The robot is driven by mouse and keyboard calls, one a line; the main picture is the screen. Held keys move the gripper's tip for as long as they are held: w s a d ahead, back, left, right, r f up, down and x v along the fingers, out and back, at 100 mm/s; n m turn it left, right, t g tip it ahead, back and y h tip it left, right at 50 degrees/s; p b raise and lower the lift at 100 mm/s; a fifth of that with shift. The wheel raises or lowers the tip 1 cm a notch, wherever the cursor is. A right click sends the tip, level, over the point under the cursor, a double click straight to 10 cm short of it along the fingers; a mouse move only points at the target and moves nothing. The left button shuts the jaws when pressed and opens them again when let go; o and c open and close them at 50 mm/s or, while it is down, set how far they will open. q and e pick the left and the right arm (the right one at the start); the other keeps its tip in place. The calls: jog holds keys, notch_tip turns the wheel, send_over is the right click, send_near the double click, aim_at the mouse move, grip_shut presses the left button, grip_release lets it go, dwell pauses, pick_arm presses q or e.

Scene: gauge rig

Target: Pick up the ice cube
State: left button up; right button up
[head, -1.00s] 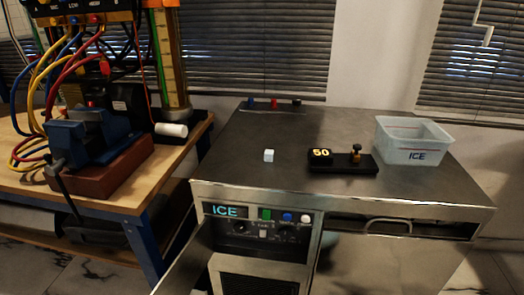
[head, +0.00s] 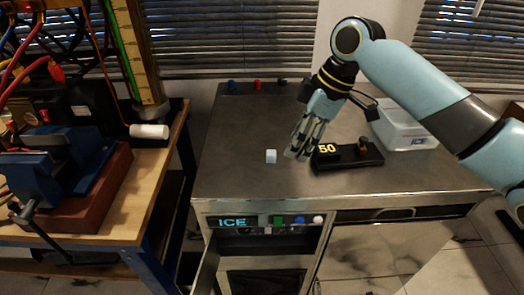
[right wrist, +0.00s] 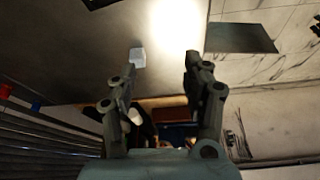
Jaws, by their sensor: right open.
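My right gripper (head: 296,152) is open and empty. It reaches in from the right over the counter, a little to the right of the cube and apart from it. In the right wrist view both fingers (right wrist: 160,68) stand apart with nothing between them. My left gripper is not in view.
A black block marked 50 with a brass knob (head: 362,146) lies right of my gripper. A translucent ICE bin (head: 408,138) stands behind it, partly hidden by my arm. A wooden bench with a blue vise (head: 48,165) is at left. The counter left of the cube is clear.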

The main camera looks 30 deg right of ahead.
jog(key=w+d+r+n, duration=0.1)
jog(key=w+r, duration=0.2)
send_over(272, 152)
jog(key=s+d, duration=0.2)
jog(key=shift+y, duration=0.3)
notch_tip(272, 152, down, 4)
jog(key=shift+a+f, duration=0.15)
jog(key=shift+f, duration=0.1)
jog(key=x, duration=0.5)
jog(key=shift+w+f, duration=0.35)
jog(key=shift+w, duration=0.15)
jog(key=shift+c, duration=0.3)
jog(key=c, duration=0.8)
